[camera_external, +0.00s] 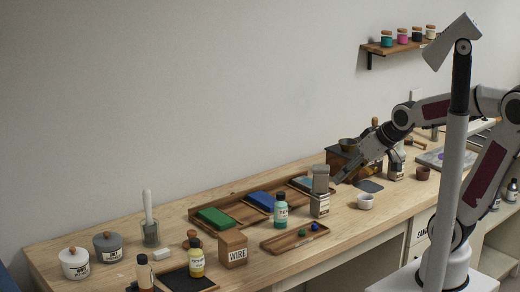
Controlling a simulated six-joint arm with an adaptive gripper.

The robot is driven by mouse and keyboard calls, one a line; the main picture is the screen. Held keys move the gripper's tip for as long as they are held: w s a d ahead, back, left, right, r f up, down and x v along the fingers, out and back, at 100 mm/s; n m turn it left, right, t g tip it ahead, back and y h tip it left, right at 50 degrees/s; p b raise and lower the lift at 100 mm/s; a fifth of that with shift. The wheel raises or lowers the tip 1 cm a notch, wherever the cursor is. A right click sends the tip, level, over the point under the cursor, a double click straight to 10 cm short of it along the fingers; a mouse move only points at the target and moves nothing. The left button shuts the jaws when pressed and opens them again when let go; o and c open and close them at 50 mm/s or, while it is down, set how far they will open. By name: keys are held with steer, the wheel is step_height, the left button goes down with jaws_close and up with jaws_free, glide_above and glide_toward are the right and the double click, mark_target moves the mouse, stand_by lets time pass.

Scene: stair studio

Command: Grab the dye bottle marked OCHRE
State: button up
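A yellow bottle (196,261) with a black cap stands at the front left of the bench, at the edge of a dark mat. Its label is too small to read surely; yellow is the nearest to ochre in view. A bottle with amber-brown contents (145,275) stands further left, cut by the bottom edge. A teal bottle (280,212) stands near the middle. My gripper (345,178) is over the right part of the bench, pointing down and left, well away from the yellow bottle. Its fingers are small and dark, so their opening is unclear.
A wooden WIRE box (233,250) stands right of the yellow bottle. A wooden tray with green and blue blocks (197,212) lies behind. A grey-lidded jar (320,196) and a white bowl (365,202) are near my gripper. White and grey pots (75,264) stand at far left.

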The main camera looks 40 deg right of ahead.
steer(key=w+a+f+n+t+y, duration=0.1)
steer(key=w+a+t+y, duration=0.15)
steer(key=w+a, duration=0.85)
steer(key=n+t+y, duration=0.2)
steer(key=t+y, duration=0.1)
steer(key=y, duration=0.1)
glide_toward(196, 258)
steer(key=w+d+r, duration=0.1)
steer(key=w+d, duration=0.1)
steer(key=w, duration=0.1)
steer(key=w+d+r, duration=0.2)
steer(key=w+d, duration=0.1)
steer(key=w+d+r, duration=0.2)
steer(key=w, duration=0.2)
steer(key=shift+d, duration=0.15)
steer(key=s+a+f+n+t+y, duration=0.1)
steer(key=s+a+f+n+y, duration=0.1)
steer(key=s+a, duration=0.4)
steer(key=shift+a+f, duration=0.4)
steer(key=shift+f, duration=0.2)
steer(key=shift+t, duration=0.25)
steer(key=shift+x, duration=1.25)
